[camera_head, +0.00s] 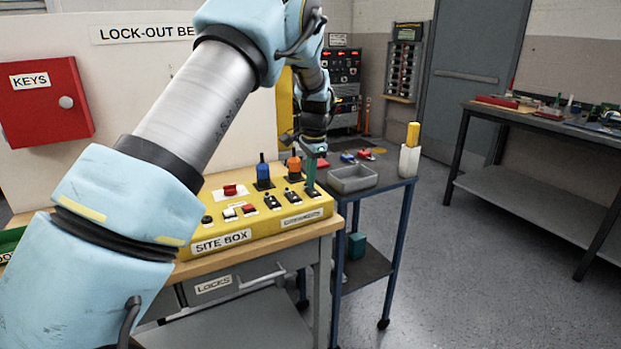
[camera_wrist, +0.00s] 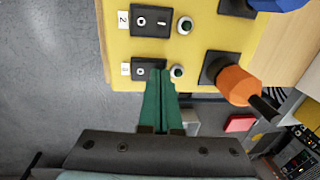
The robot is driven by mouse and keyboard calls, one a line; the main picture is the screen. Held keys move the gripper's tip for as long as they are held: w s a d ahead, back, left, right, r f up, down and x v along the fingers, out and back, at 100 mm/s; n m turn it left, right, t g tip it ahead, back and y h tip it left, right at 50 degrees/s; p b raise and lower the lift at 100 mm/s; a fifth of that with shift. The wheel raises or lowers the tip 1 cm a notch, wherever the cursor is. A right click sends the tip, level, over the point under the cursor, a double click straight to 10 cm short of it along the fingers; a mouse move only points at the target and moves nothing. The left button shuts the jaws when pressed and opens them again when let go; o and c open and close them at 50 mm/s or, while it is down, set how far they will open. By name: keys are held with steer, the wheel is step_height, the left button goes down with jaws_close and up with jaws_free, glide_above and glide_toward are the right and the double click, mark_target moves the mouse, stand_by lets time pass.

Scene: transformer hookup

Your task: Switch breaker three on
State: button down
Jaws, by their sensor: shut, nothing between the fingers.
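The yellow site box (camera_head: 262,230) stands on the bench, with a row of black breakers on its top. Breaker three (camera_wrist: 143,70) is a black rocker beside a white tag in the wrist view. Its O-marked left end shows; its right end is hidden by my fingers. It appears to be the rightmost rocker (camera_head: 313,192) in the head view. My gripper (camera_wrist: 160,73) has its green fingers shut and empty, with the tips over breaker three's right end. I cannot tell whether they touch. In the head view my gripper (camera_head: 311,184) points down at the box's right end.
Breaker two (camera_wrist: 151,20) lies just beyond, with a round indicator (camera_wrist: 184,25) beside it. Another indicator (camera_wrist: 177,71) sits close right of my fingertips. Orange (camera_wrist: 238,85) and blue (camera_head: 262,172) handles stand up nearby. A cart with a grey tray (camera_head: 352,180) adjoins the bench.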

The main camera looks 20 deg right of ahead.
steer(key=shift+w+f, duration=0.1)
steer(key=shift+f, duration=0.15)
steer(key=shift+s, duration=0.25)
steer(key=shift+s+r, duration=0.2)
steer(key=shift+s, duration=0.35)
